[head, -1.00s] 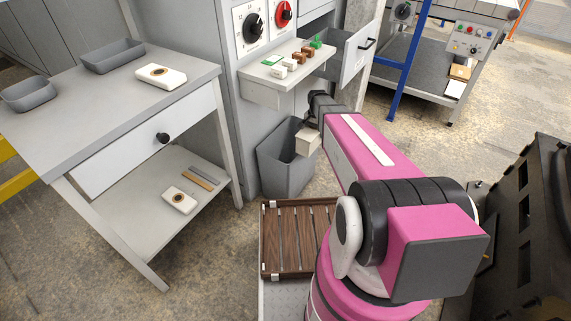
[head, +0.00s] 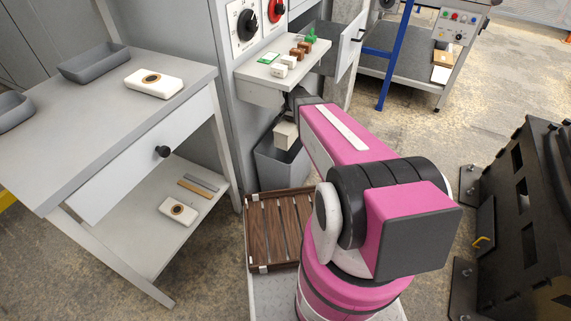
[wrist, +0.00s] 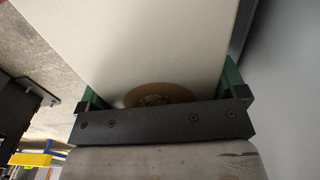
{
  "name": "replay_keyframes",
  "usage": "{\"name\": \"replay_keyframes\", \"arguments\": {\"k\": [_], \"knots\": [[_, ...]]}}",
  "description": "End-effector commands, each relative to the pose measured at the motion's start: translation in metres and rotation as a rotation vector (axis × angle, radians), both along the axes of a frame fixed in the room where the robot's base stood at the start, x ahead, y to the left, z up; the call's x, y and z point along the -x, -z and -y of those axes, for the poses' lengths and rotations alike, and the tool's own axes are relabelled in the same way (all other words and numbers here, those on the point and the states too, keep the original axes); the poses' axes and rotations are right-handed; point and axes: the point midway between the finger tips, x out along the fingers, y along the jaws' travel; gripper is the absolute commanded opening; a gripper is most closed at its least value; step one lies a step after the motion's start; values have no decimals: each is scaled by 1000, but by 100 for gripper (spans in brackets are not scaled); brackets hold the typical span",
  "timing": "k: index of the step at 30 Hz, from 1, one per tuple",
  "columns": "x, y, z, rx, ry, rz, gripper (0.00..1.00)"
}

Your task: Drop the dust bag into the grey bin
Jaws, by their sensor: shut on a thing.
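The dust bag (head: 285,135) is a cream-white block held in my gripper. In the wrist view the bag (wrist: 135,40) fills the middle, with a brown round collar near the gripper body. My gripper (wrist: 163,90) is shut on it, with a green finger at each side. In the head view my gripper (head: 294,112) is partly hidden by my arm. The grey bin (head: 275,172) stands on the floor by the cabinet. The bag overlaps the bin's upper part in the picture; its height above the rim is hard to tell.
Similar white packs with brown discs lie on the table (head: 154,83) and its lower shelf (head: 178,211). A small shelf (head: 262,76) with several little blocks and an open drawer (head: 352,43) are above the bin. A brown slatted tray (head: 280,225) is in front.

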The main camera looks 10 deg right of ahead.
Motion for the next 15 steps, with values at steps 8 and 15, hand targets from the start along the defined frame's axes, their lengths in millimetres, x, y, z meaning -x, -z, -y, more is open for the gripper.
{"name": "replay_keyframes", "arguments": {"k": [8,15], "knots": [[-1,30,0,-1,0,-1,51],[-1,44,0,0,0,1,51]]}}
